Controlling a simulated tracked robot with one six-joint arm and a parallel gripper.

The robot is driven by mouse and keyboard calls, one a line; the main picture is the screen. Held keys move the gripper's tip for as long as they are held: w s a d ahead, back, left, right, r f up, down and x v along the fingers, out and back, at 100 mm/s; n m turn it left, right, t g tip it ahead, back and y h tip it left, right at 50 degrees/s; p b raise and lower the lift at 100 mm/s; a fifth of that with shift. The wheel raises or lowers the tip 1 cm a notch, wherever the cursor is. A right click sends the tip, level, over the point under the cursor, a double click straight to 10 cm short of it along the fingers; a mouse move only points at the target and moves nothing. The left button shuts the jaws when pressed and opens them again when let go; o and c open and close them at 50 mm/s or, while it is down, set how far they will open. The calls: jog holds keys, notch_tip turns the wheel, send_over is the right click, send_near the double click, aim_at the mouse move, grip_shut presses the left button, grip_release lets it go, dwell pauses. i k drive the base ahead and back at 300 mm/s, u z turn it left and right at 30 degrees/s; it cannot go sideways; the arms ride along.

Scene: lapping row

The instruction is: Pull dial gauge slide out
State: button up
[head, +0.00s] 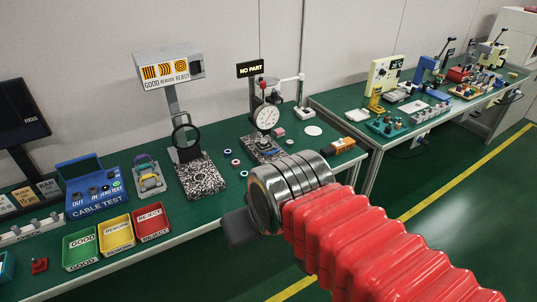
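The dial gauge (265,118) has a round white face and hangs on a stand in the middle of the green bench. Below it is a dark speckled base (256,146) with a small bluish part on it. I cannot make out the slide clearly at this size. My gripper (238,228) shows as a dark shape past the metal wrist, in front of the bench and well short of the gauge. Its fingers are too hidden to tell open from shut, and no held object shows.
A magnifier stand (185,137) is left of the gauge. Small rings (235,162) lie between them. An orange-and-black item (342,145) is near the right bench edge. Green, yellow (116,234) and red bins stand front left. A "NO PART" sign (251,69) stands behind the gauge.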

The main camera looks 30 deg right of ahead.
aim_at(271, 147)
jog(key=z, duration=0.05)
jog(key=i, duration=1)
jog(key=u, duration=0.05)
